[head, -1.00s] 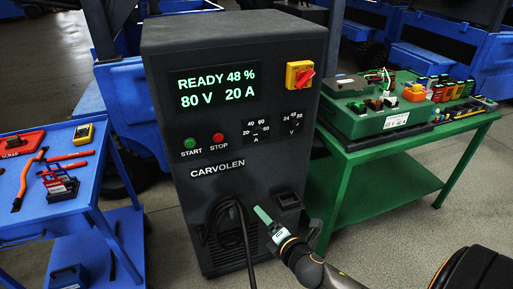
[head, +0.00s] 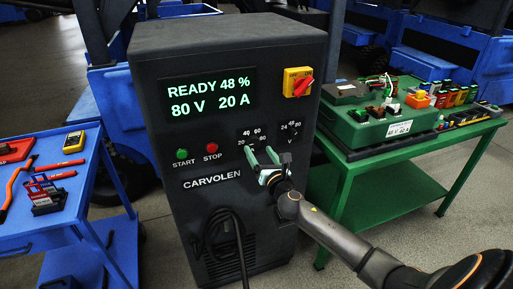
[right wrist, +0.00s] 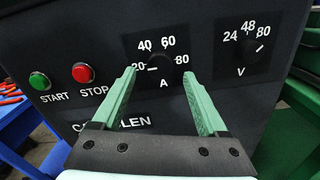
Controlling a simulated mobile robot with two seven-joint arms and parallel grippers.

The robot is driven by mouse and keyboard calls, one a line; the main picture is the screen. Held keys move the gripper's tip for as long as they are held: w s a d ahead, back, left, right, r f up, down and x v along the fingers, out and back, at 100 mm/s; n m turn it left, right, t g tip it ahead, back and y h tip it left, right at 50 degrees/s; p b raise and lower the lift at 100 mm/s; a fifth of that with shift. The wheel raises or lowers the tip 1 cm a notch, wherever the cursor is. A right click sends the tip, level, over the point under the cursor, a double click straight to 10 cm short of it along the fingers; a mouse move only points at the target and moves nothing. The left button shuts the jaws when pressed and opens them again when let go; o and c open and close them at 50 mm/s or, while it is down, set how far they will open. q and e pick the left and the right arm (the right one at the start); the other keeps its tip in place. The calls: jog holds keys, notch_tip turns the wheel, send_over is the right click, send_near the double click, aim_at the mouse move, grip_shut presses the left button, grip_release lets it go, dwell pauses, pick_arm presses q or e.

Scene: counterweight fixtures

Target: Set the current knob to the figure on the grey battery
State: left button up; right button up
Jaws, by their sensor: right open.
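The current knob (right wrist: 160,69), marked A, is on the charger's dark front panel, with 20, 40, 60 and 80 around it. Its white mark points left toward 20. My right gripper (right wrist: 160,95) has green fingers, open and empty, one at each lower side of the dial; contact with the knob cannot be told. In the head view the gripper (head: 261,152) hides part of the dial. The charger's display (head: 210,94) reads READY 48 %, 80 V, 20 A. A large green battery case (head: 370,126) has a white label (head: 399,128), too small to read. No clearly grey battery shows.
The voltage knob (right wrist: 250,46) is right of the current dial, pointing toward 80. Green START (right wrist: 39,81) and red STOP (right wrist: 83,73) buttons are left. A red-yellow switch (head: 298,83) is above. The green table (head: 345,162) and blue tool cart (head: 45,233) flank the charger.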

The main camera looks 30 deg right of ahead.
aim_at(255, 144)
jog(key=shift+x, duration=1.6)
jog(key=shift+c, duration=0.3)
grip_shut()
